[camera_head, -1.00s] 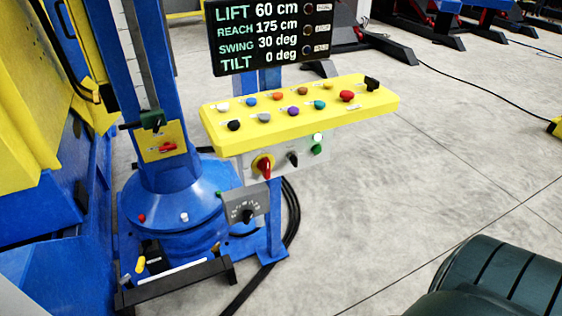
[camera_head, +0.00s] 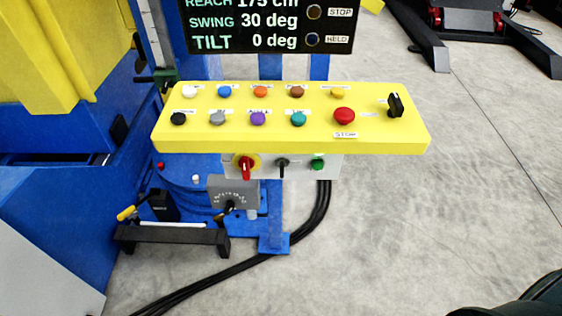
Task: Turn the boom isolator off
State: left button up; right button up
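A red rotary handle on a yellow disc (camera_head: 246,165) sits on the grey box under the yellow control panel (camera_head: 290,145). The handle points roughly up and down. Beside it on the box are a black switch (camera_head: 282,164) and a green button or lamp (camera_head: 317,163). I cannot read a label that says which control is the boom isolator. The red lever on a yellow plate on the blue column, seen earlier, is not visible now. Neither of my grippers is in view.
The panel carries several coloured buttons, a red mushroom button (camera_head: 344,116) and a black selector (camera_head: 395,105). A dark display (camera_head: 270,25) stands behind it. A grey dial box (camera_head: 233,193) is below. Black cables (camera_head: 210,270) cross the floor. Open concrete (camera_head: 440,220) lies right.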

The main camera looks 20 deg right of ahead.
aim_at(246, 163)
jog(key=l+u, duration=0.1)
jog(key=l, duration=1.35)
